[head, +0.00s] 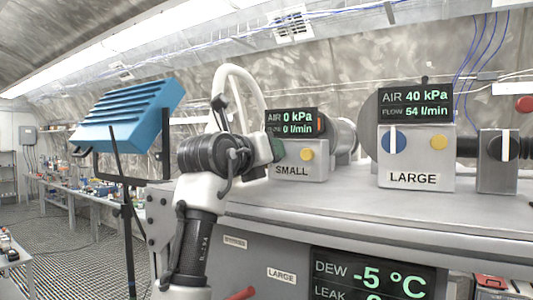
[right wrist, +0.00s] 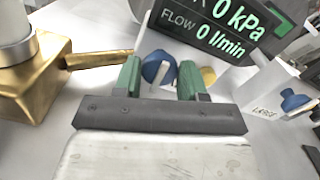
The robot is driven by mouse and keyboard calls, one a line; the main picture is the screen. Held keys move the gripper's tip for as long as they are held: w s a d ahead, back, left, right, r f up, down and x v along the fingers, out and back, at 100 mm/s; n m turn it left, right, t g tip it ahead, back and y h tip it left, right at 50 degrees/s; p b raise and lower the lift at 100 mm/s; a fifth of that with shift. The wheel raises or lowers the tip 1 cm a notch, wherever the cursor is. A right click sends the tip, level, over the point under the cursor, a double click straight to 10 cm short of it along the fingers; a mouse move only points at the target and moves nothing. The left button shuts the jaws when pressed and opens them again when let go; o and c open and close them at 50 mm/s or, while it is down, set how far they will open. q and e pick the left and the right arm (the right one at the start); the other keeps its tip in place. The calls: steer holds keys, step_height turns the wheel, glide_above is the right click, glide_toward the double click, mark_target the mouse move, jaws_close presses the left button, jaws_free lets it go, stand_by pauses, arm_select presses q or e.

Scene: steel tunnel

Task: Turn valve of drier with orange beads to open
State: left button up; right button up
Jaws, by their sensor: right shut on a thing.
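The grey SMALL valve box (head: 295,170) has a blue knob (right wrist: 156,68) with a white stripe and a yellow button. Its display (head: 292,123) reads 0 kPa and 0 l/min. My right gripper (right wrist: 162,78) has its green fingers on either side of this blue knob and is shut on it. In the head view the gripper (head: 277,149) hides the knob. The LARGE box (head: 415,163) has a blue knob (head: 396,143) with its white stripe upright; its display (head: 414,103) reads 40 kPa and 54 l/min. Orange beads cannot be made out clearly. My left gripper is not in view.
A brass fitting (right wrist: 35,78) with a bar-like handle stands left of my right gripper. The steel bench top (head: 350,202) is clear in front of the boxes. A grey box with a black knob (head: 504,146) stands at right. A blue slatted panel (head: 125,115) is at left.

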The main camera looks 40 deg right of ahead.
steer(key=n, duration=0.4)
steer(key=shift+f, duration=0.1)
steer(key=shift+w+n+b, duration=0.1)
steer(key=shift+n+b, duration=0.2)
steer(key=shift+n, duration=0.8)
steer(key=o, duration=0.9)
steer(key=shift+d, duration=0.15)
steer(key=shift+o, duration=0.2)
steer(key=b+v, duration=0.5)
steer(key=v, duration=0.5)
steer(key=shift+w+f, duration=0.1)
steer(key=shift+s+a, duration=0.2)
steer(key=shift+a, duration=0.25)
